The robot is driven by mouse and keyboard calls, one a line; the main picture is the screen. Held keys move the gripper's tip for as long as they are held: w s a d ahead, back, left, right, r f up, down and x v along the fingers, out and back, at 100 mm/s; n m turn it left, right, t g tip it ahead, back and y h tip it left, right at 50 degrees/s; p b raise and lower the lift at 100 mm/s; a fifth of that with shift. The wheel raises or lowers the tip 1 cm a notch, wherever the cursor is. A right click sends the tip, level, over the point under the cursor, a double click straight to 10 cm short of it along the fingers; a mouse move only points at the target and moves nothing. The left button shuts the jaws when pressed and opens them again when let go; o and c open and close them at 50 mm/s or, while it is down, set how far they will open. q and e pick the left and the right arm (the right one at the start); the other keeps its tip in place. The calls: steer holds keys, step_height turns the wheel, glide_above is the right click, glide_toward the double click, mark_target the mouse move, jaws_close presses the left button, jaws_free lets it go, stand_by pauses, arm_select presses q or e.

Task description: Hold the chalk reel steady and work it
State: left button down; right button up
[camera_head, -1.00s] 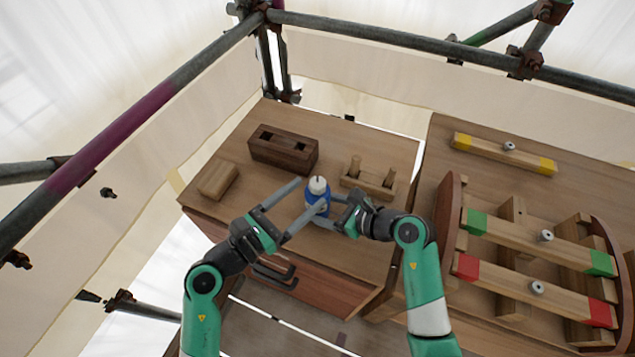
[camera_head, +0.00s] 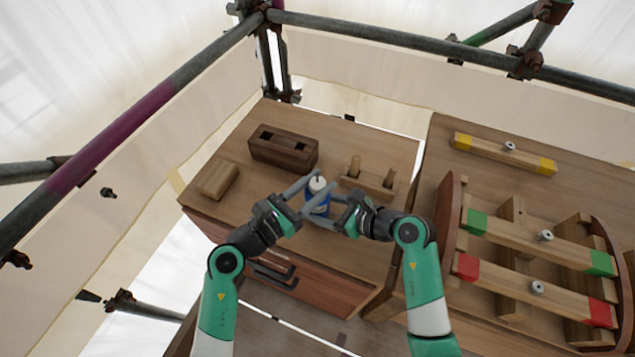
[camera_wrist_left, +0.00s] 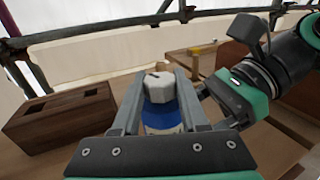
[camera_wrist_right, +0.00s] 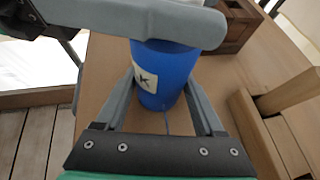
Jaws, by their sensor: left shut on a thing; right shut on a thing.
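The chalk reel is a blue cylinder (camera_head: 318,205) with a white top, standing upright on the left wooden bench. It also shows in the left wrist view (camera_wrist_left: 160,118) and in the right wrist view (camera_wrist_right: 165,75), where a pale label and a thin line are visible low on its side. My left gripper (camera_head: 307,185) is shut on the reel's white top (camera_wrist_left: 158,88), one finger on each side. My right gripper (camera_head: 318,214) is shut on the blue body lower down, its fingers on both sides. The fingers hide parts of the reel.
A dark two-hole block (camera_head: 283,150) stands behind, a small wooden block (camera_head: 217,180) at left, and a pegged rack (camera_head: 369,181) close at right. The right bench bears colour-ended beams (camera_head: 540,235). A drawer handle (camera_head: 272,274) is on the bench front. Scaffold poles (camera_head: 140,115) border the bench.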

arm_select(q)
steer(key=shift+w+f+m+g+h, duration=0.1)
steer(key=shift+w+m+g+h, duration=0.05)
steer(key=shift+m+g+h, duration=1.85)
steer(key=shift+m+g, duration=0.4)
steer(key=shift+g, duration=0.8)
steer(key=shift+c, duration=2.1)
jaws_free()
steer(key=v, duration=1.2)
steer(key=shift+s, duration=0.2)
